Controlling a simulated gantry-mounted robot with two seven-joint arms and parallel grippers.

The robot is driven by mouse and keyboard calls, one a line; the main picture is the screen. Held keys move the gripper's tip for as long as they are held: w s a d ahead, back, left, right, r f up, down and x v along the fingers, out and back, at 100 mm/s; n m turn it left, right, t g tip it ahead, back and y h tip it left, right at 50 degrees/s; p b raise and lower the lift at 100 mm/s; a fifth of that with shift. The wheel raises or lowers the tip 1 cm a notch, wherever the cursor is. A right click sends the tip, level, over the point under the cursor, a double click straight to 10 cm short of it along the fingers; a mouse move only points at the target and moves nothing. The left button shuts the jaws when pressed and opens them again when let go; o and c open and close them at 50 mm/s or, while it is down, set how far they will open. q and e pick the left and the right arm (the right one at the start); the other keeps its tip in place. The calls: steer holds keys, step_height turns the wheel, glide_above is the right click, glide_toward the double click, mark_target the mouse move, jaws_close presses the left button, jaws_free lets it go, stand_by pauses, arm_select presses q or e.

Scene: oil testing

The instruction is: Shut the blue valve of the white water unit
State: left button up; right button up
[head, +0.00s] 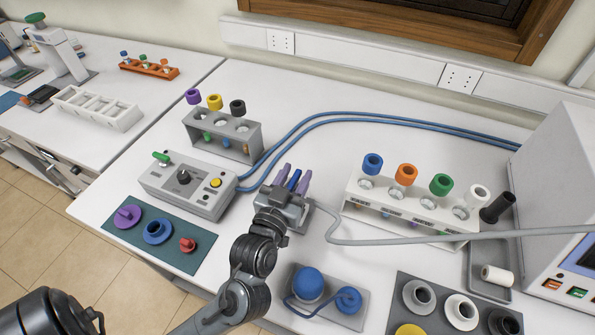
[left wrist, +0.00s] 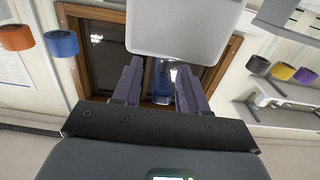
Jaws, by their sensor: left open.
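My left gripper (head: 294,179) is open in the middle of the table, its two purple fingers pointing away from me. A blue piece (head: 295,178), seemingly the blue valve's handle, stands between the fingers. In the left wrist view the blue piece (left wrist: 161,84) shows in the gap of the left gripper (left wrist: 160,88), beside a pale panel (left wrist: 178,35) that seems to be the white water unit. I cannot tell whether a finger touches it. In the head view the gripper hides most of the unit; only a pale edge (head: 323,219) shows. My right gripper is not in view.
A control box (head: 189,182) with a green lever and blue hoses (head: 330,119) stands left. A white rack (head: 358,198) with coloured rings stands right, a grey rack (head: 222,140) behind left. A grey hose (head: 420,238) runs right. Blue round parts (head: 308,284) sit in front.

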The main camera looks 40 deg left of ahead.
arm_select(q)
steer(key=shift+x, duration=0.85)
steer(key=shift+a, duration=0.1)
jaws_close()
